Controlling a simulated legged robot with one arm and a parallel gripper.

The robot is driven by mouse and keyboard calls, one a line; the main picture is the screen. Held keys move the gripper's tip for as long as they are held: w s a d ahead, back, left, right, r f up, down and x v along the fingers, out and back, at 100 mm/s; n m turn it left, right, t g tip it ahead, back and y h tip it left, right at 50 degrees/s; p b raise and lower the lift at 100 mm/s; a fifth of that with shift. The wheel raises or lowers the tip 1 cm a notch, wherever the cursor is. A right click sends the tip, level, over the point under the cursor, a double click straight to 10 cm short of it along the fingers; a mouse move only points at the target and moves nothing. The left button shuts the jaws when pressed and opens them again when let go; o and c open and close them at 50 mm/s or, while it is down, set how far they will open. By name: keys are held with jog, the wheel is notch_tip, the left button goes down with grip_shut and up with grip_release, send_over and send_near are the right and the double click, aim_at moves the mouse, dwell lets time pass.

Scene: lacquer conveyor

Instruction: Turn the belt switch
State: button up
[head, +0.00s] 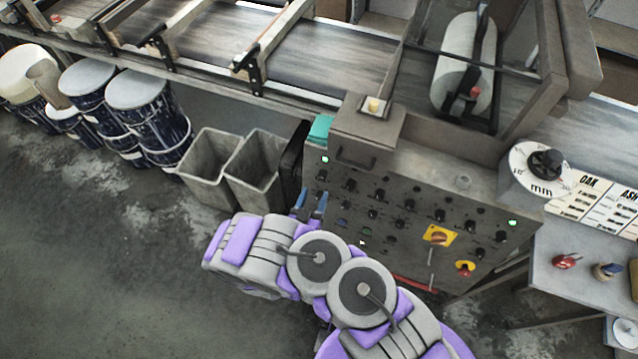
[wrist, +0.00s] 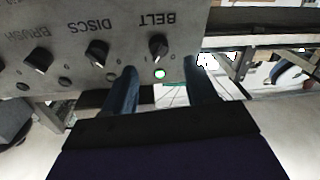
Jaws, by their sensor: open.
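The belt switch (wrist: 158,45) is a black knob on the grey control panel, under the upside-down label BELT in the wrist view. A lit green lamp (wrist: 160,73) sits beside it. In the head view the panel (head: 405,262) shows that lamp lit at its upper left corner. My gripper (wrist: 160,68) is open, with its two blue fingers apart and nothing between them. The switch lies beyond the fingertips, roughly in line with the gap. In the head view my gripper (head: 310,202) is close to the panel's left edge. Contact with the switch is not visible.
The DISCS knob (wrist: 97,48) and BRUSH knob (wrist: 38,60) are beside the switch. A yellow-plated red switch (head: 438,236) is farther right on the panel. Two grey bins (head: 210,165) stand left of the panel, and the conveyor (head: 330,62) runs behind.

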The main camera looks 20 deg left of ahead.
aim_at(322, 176)
jog(key=w+b, duration=0.1)
jog(key=w, duration=0.5)
jog(key=shift+w+b, duration=0.2)
jog(key=shift+b, duration=0.15)
jog(key=c, duration=1)
